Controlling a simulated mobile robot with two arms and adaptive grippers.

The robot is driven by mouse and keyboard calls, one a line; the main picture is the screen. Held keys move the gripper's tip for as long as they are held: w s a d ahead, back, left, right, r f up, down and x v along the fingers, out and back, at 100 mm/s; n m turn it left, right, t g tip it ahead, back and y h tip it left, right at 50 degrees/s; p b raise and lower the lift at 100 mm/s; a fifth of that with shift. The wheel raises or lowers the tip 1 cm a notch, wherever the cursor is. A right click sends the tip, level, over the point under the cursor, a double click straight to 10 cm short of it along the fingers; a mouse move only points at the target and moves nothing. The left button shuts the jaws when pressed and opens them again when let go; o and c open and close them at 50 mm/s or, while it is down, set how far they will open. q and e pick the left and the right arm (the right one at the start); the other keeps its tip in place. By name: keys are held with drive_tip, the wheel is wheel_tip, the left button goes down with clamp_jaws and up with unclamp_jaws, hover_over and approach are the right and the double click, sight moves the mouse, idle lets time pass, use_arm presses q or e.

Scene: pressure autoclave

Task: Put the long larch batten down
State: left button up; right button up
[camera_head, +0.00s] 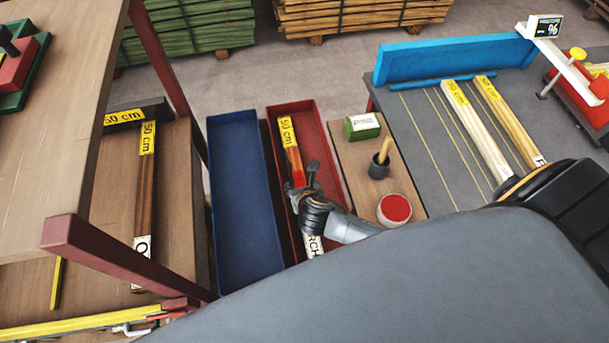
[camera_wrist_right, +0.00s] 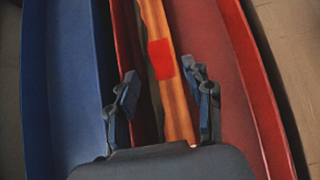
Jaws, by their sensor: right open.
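The larch batten (camera_head: 291,150) is an orange-brown strip with a yellow "50 cm" label, a red band and a white end with letters "RCH" showing. It lies lengthwise in the red tray (camera_head: 335,160), along the tray's left side. In the right wrist view the batten (camera_wrist_right: 176,100) runs between the fingers of my right gripper (camera_wrist_right: 163,88), which are apart with gaps on both sides. In the head view my right gripper (camera_head: 302,180) is open over the batten and hides part of it. My left gripper is not in view.
An empty blue tray (camera_head: 240,200) stands left of the red one. To the right are a small board (camera_head: 352,168) with a green box, a cup and a red-topped pot, then a grey table (camera_head: 420,140) with two pale battens. A shelf with dark battens (camera_head: 145,190) is at left.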

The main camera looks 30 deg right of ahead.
drive_tip(key=v, duration=0.7)
drive_tip(key=shift+s+r, duration=0.2)
